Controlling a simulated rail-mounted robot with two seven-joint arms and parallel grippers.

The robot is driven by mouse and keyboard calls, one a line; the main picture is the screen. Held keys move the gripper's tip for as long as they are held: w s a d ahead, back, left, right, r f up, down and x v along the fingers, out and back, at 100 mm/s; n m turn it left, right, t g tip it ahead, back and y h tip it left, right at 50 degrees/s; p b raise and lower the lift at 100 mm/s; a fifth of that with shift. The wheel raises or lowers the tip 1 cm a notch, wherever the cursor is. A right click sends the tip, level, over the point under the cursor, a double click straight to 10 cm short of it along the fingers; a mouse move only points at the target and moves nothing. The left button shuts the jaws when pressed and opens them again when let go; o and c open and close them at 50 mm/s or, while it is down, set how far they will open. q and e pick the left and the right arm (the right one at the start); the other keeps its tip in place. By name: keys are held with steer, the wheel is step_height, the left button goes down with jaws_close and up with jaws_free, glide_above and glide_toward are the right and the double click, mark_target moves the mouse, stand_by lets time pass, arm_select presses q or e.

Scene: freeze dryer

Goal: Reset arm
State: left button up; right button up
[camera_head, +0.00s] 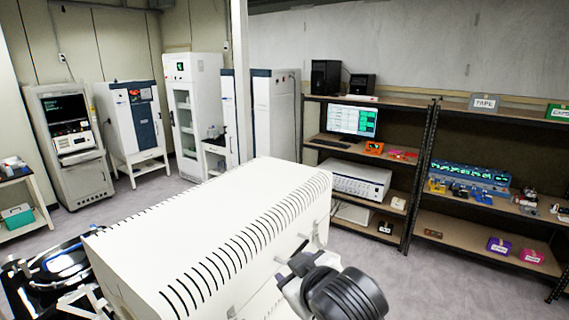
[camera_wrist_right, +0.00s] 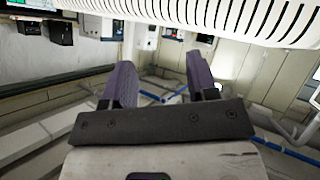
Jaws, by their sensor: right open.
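My right gripper (camera_wrist_right: 160,82) shows in the right wrist view with its two purple-grey fingers apart and nothing between them. In the head view, a dark grey part of my arm shows at the bottom middle, beside the right side of a large white slotted machine (camera_head: 215,235). The fingertips cannot be made out there. The slotted white casing (camera_wrist_right: 240,18) also crosses the top of the right wrist view. My left gripper is in neither view.
A black and shiny apparatus (camera_head: 62,262) sits left of the white machine. Shelving (camera_head: 400,215) with a monitor (camera_head: 352,118) and small items stands at the right. Cabinets (camera_head: 195,105) line the back wall. Grey floor (camera_head: 440,280) is clear before the shelves.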

steer(key=s+d+f+m+h+p, duration=0.35)
steer(key=s+d+f+m, duration=0.25)
steer(key=s+d+f, duration=0.8)
steer(key=s+d+f+g+p, duration=0.1)
steer(key=s+f+g, duration=0.3)
steer(key=s+f, duration=0.5)
steer(key=s+d+f+g+h+p, duration=0.1)
steer(key=s+d+f+g, duration=0.2)
steer(key=s+f, duration=0.6)
steer(key=s+d, duration=0.1)
steer(key=s, duration=0.4)
steer(key=shift+d+f+m+g, duration=0.2)
steer(key=shift+f+m+g, duration=0.15)
steer(key=shift+m+g, duration=0.05)
steer(key=shift+c, duration=0.2)
